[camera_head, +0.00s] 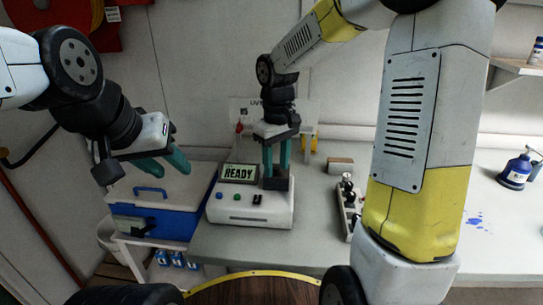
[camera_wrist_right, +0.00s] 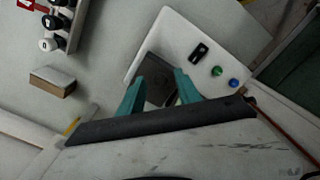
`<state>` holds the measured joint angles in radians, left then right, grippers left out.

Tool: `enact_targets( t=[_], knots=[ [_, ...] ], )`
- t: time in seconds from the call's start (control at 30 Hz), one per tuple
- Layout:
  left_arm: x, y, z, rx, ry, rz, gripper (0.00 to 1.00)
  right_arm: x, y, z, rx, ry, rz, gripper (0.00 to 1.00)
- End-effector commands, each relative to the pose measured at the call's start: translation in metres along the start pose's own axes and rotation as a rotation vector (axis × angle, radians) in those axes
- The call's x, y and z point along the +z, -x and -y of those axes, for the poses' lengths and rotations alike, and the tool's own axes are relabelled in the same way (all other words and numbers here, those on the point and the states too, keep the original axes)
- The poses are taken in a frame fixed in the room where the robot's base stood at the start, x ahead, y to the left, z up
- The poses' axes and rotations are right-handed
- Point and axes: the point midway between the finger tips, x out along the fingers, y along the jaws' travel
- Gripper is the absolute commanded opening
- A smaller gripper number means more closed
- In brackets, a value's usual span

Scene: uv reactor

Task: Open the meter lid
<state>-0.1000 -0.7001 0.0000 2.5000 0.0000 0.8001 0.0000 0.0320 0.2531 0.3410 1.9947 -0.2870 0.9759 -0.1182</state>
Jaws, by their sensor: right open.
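The meter (camera_head: 250,208) is a white device on the bench with a screen reading READY. It also shows in the right wrist view (camera_wrist_right: 190,40). Its dark square lid area (camera_head: 278,183) is on the right part of its top and lies between my fingers in the wrist view (camera_wrist_right: 158,68). My right gripper (camera_head: 276,168) points down over this area with its teal fingers apart and nothing clearly held; it also shows in the wrist view (camera_wrist_right: 158,84). Whether the fingertips touch the lid is unclear. My left gripper (camera_head: 172,168) is open and empty, left of the meter.
A blue and white cooler box (camera_head: 150,200) with a handle stands left of the meter. A rack with dark and white knobs (camera_head: 348,205) and a small brown-topped block (camera_head: 340,164) are to its right. A blue bottle (camera_head: 517,172) stands far right. The bench between is mostly clear.

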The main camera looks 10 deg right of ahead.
Motion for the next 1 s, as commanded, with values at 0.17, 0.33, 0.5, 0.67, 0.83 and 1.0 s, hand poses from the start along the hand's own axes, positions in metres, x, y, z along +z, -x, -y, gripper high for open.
enact_targets(
  t=[0.17,0.33,0.5,0.67,0.83,1.0],
  knots=[
    [0.0000,0.0000,0.0000,0.000,0.000,0.000,0.39,-0.0001,0.0004,0.0000,0.000,0.000,0.000,0.11],
    [0.0000,0.0000,0.0000,0.000,0.000,0.000,0.39,-0.0001,0.0005,0.0000,0.000,0.000,0.000,0.00],
    [0.0000,0.0000,0.0000,0.000,0.000,0.000,0.39,-0.0001,0.0006,0.0000,0.000,0.000,-0.001,0.00],
    [0.0000,0.0000,0.0000,0.000,0.000,0.000,0.39,-0.0002,0.0008,-0.0001,0.000,0.000,-0.001,0.00],
    [0.0000,0.0000,0.0000,0.000,0.000,0.000,0.39,-0.0002,0.0008,-0.0001,0.001,0.000,-0.001,0.00],
    [0.0000,0.0000,0.0000,0.000,0.000,0.000,0.39,-0.0002,0.0009,-0.0001,0.001,0.000,-0.001,0.00]
  ],
)
